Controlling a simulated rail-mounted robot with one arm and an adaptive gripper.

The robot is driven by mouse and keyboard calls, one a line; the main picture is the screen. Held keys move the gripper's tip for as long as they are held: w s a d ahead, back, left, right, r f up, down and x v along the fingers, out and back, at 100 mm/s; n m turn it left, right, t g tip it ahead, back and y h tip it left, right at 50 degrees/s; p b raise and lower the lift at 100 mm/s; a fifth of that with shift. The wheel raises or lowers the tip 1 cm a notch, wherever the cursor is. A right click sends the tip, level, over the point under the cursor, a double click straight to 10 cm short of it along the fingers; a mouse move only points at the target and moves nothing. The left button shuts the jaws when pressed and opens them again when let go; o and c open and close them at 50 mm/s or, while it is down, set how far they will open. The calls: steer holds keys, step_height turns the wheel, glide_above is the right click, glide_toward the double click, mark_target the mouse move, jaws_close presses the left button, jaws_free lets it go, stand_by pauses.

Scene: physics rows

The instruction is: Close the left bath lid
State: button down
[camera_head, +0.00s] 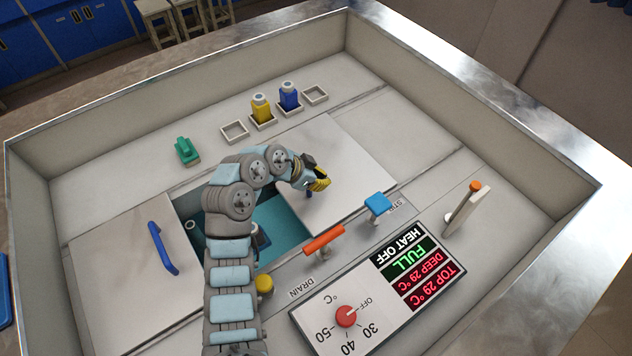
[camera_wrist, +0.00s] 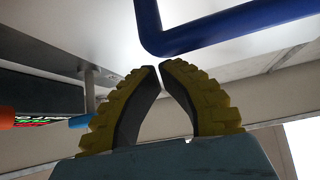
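The bath has two pale flat lids. One lid (camera_head: 125,275) lies at picture left with a blue bar handle (camera_head: 162,248). The other lid (camera_head: 345,165) lies at picture right; I cannot tell which the task calls left. Teal water (camera_head: 283,225) shows in the opening between them, partly behind my arm. My gripper (camera_head: 320,184) is over the right-hand lid near its opening edge. In the wrist view my yellow-padded fingers (camera_wrist: 160,66) are closed together with nothing between them. A blue bar handle (camera_wrist: 225,30) is just beyond the tips, not held.
An orange lever (camera_head: 325,239), a blue lever (camera_head: 377,203) and an upright post with an orange tip (camera_head: 466,210) stand near the control panel (camera_head: 375,295). Raised rims surround everything.

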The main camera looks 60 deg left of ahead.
steer(key=shift+w+r, duration=0.15)
steer(key=shift+w, duration=0.4)
steer(key=shift+w+r, duration=0.15)
steer(key=shift+w, duration=0.35)
steer(key=p+v, duration=0.1)
steer(key=v, duration=0.9)
steer(key=shift+d+f, duration=0.1)
steer(key=shift+d, duration=0.05)
